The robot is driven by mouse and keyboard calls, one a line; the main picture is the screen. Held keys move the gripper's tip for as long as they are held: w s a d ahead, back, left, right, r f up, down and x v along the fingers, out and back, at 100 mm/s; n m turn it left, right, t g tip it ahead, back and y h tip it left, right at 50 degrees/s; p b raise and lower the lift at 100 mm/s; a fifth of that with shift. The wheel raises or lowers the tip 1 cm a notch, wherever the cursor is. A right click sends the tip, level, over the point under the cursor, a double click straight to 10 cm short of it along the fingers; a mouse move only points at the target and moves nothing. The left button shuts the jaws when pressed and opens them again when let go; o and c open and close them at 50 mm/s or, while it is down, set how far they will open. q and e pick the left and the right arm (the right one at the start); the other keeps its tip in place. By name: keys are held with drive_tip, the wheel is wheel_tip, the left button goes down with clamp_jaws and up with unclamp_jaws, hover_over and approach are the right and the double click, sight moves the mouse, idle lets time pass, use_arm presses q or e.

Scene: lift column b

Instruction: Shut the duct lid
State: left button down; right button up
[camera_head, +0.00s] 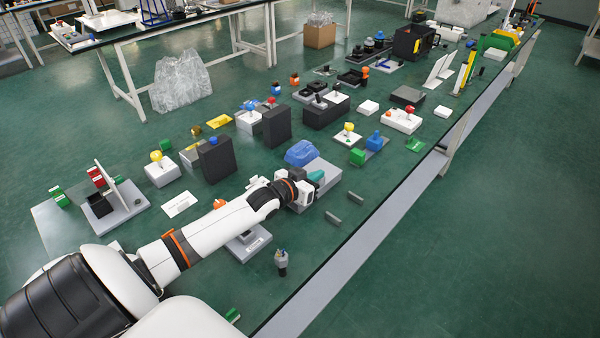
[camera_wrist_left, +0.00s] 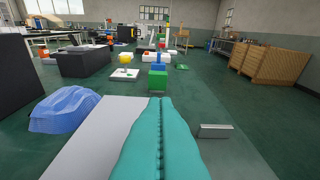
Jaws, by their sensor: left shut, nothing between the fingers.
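My left gripper (camera_head: 317,177) has teal fingers pressed together with nothing between them. It is over a light grey flat block (camera_head: 325,168) on the bench; the teal fingers (camera_wrist_left: 160,135) also fill the lower middle of the left wrist view. The block's pale top (camera_wrist_left: 92,142) shows left of the fingers there. I cannot tell whether this block is the duct or its lid, nor whether the fingers touch it. A short grey bar (camera_wrist_left: 215,131) lies right of the fingers; two such bars (camera_head: 333,218) lie right of the gripper in the head view. My right gripper is not in view.
A crumpled blue piece (camera_head: 301,152) lies at the block's far-left edge. A green block (camera_head: 357,156) and a blue piece (camera_head: 375,141) stand beyond it. Black upright blocks (camera_head: 277,127) stand to the left. The bench's right edge (camera_head: 395,203) is near.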

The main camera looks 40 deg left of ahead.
use_arm(q)
wheel_tip(320, 180, up, 4)
drive_tip(key=p, duration=0.2)
drive_tip(key=shift+f+p, duration=0.25)
drive_tip(key=shift+p, duration=0.05)
drive_tip(key=d+v, duration=0.1)
drive_tip(key=v, duration=0.9)
drive_tip(key=shift+a+b, duration=0.3)
drive_tip(key=shift+a, duration=0.15)
drive_tip(key=shift+f, duration=0.1)
